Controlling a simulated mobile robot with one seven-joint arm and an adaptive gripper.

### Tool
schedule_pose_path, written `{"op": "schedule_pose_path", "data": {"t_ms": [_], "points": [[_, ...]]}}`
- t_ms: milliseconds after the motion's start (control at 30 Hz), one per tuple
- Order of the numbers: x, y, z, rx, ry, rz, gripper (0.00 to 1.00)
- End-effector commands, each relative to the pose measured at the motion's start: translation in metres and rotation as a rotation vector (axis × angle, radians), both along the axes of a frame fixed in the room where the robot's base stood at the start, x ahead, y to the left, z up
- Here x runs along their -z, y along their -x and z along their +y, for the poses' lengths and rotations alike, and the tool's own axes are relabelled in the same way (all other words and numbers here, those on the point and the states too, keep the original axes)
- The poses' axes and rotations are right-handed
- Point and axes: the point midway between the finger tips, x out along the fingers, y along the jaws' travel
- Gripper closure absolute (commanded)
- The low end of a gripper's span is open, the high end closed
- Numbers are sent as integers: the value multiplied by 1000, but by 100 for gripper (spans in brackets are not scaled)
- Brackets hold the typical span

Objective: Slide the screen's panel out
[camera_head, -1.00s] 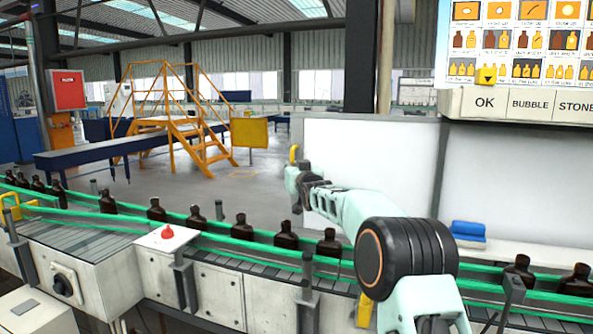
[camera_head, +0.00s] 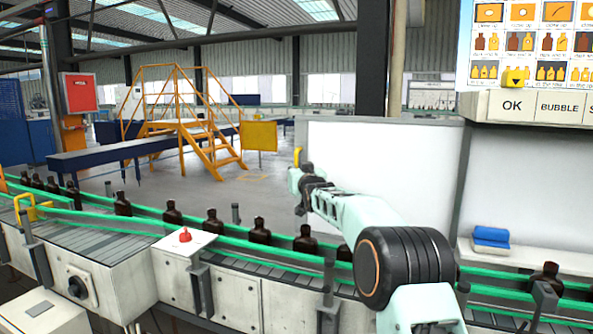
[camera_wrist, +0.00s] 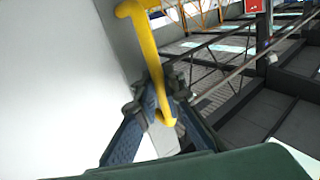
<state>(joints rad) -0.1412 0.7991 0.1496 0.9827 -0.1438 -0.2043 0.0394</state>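The screen's white panel (camera_head: 380,165) stands upright behind the conveyor, left of the fixed white board. Its yellow handle (camera_head: 297,155) is at the panel's left edge. My gripper (camera_head: 301,186) is at this handle, whose lower part it hides in the head view. In the wrist view my gripper (camera_wrist: 158,95) has its two fingers on either side of the yellow handle (camera_wrist: 146,45), close against it, and looks shut on it. The panel's white face (camera_wrist: 55,80) fills the left of that view.
A conveyor with green rails (camera_head: 330,265) and several amber bottles (camera_head: 260,231) runs in front of the panel. A red button (camera_head: 185,236) is on its near side. A blue object (camera_head: 491,237) lies on a ledge at right. Yellow stairs (camera_head: 205,135) stand on the floor behind.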

Motion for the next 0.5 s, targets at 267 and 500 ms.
{"op": "schedule_pose_path", "data": {"t_ms": [267, 500], "points": [[-1, 0, 0, -1, 0, -1, 84], [-1, 5, -1, 0, 0, 0, 84]]}}
